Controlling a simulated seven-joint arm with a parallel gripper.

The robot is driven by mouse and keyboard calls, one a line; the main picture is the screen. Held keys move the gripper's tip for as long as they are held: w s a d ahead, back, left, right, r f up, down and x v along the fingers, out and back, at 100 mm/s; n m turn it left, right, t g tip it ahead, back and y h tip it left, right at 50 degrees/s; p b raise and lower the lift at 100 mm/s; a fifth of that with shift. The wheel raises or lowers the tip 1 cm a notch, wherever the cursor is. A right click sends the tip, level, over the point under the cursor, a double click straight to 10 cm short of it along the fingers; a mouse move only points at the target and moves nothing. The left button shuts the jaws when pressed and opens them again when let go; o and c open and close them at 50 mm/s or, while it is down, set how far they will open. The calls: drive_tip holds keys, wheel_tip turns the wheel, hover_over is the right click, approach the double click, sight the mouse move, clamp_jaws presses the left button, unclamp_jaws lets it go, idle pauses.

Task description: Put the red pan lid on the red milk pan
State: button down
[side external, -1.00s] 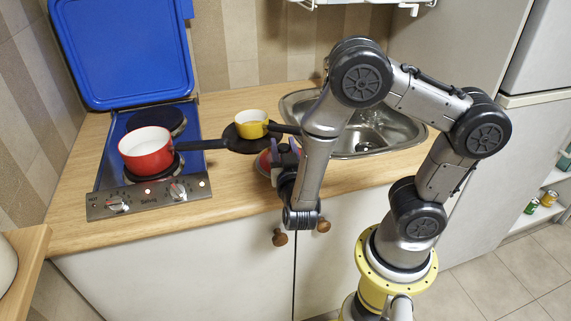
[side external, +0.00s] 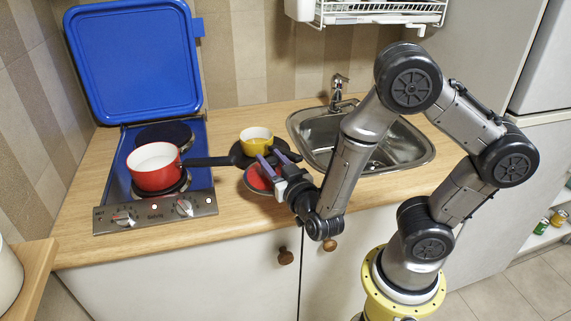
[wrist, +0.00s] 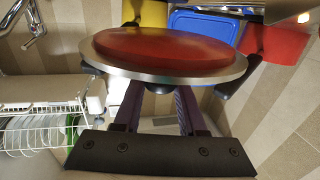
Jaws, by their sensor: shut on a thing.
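The red milk pan (side external: 154,178) stands on the front plate of the hob at left, open at the top, with its black handle (side external: 208,161) pointing right. It also shows at the upper right of the wrist view (wrist: 272,42). My gripper (side external: 272,156) is right of the pan, over the counter's front part. Its purple fingers are shut on the red pan lid (side external: 257,179), a red disc with a grey rim. In the wrist view the lid (wrist: 165,50) is close between the fingers, and they hide most of its knob.
A yellow pan (side external: 256,143) stands on a dark round base behind my gripper, close to the red pan's handle end. The blue hob cover (side external: 135,60) stands open behind the hob. A sink (side external: 400,150) is at the right, with a dish rack (side external: 380,12) above.

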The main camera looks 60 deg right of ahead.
drive_tip(key=a+r+n+t+y, duration=0.3)
drive_tip(key=a+r+n+y, duration=0.5)
drive_tip(key=a+y, duration=0.35)
drive_tip(key=w+d+r+m+g+h, duration=0.1)
drive_tip(key=w+d+r+m+h, duration=0.3)
drive_tip(key=w, duration=0.4)
drive_tip(key=w+d+r+m+h, duration=0.1)
drive_tip(key=w+d+r+h, duration=0.3)
drive_tip(key=w+d+r, duration=0.4)
drive_tip(key=w+a+f+m+h, duration=0.2)
drive_tip(key=w+a+f, duration=0.25)
drive_tip(key=w, duration=0.35)
drive_tip(key=w+a+f, duration=0.3)
drive_tip(key=a+f, duration=0.4)
drive_tip(key=f, duration=0.4)
drive_tip(key=shift+w+a+n+g+y, duration=0.3)
drive_tip(key=shift+w+a+n+y, duration=0.05)
drive_tip(key=shift+n+y, duration=0.1)
drive_tip(key=shift+f, duration=0.2)
